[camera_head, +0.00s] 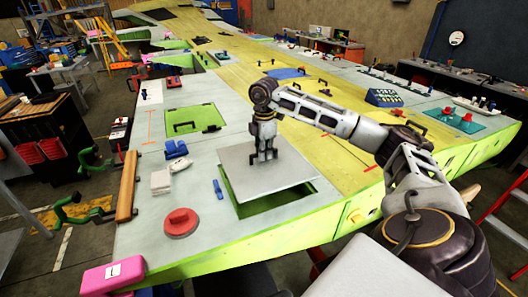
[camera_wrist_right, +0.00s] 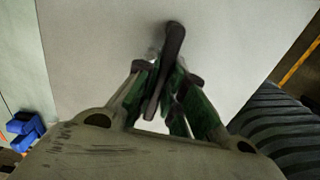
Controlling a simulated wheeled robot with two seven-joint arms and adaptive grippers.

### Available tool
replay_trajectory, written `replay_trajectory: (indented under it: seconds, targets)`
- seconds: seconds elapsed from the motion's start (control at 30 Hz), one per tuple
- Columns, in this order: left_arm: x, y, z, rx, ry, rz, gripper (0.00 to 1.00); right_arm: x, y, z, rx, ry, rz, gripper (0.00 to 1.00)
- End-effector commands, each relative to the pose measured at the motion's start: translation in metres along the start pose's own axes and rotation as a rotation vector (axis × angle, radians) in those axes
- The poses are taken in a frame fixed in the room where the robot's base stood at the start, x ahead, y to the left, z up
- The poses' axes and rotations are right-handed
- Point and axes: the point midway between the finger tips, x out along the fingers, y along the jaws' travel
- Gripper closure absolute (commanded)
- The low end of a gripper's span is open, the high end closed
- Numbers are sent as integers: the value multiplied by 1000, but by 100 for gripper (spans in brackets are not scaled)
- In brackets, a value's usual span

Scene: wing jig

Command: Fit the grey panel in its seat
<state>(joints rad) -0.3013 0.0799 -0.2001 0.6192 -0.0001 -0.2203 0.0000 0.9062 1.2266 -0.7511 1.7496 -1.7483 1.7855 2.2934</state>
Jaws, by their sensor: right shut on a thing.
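The grey panel (camera_head: 238,176) is a flat, light grey square with a dark handle (camera_wrist_right: 172,45) on its top. My right gripper (camera_head: 265,154) is shut on this handle, pointing down; in the wrist view the fingers (camera_wrist_right: 164,92) are on either side of it. The seat (camera_head: 282,203) is a green-edged square opening in the wing's near part. The panel covers the seat's far part, and the near part shows open. The panel looks raised a little above the wing, but its exact height is hard to tell. My left gripper is not in view.
Around the seat lie a red disc (camera_head: 181,222), a small blue clamp (camera_head: 218,189), a white block (camera_head: 161,182) and a blue part (camera_head: 176,149). A green panel (camera_head: 194,118) lies farther back. A pink block (camera_head: 113,276) is at the near left corner.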

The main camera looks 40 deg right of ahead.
Motion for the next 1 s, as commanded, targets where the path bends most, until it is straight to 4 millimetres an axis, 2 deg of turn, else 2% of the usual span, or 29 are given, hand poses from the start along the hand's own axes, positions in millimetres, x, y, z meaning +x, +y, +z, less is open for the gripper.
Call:
replay_trajectory:
  seconds: [0.7, 1.0]
  targets:
    - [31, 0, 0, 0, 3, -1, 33, 44, 0, 0, 0, 0, 1, 100]
    - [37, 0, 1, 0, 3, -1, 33, 53, 0, 0, 0, 0, 1, 100]
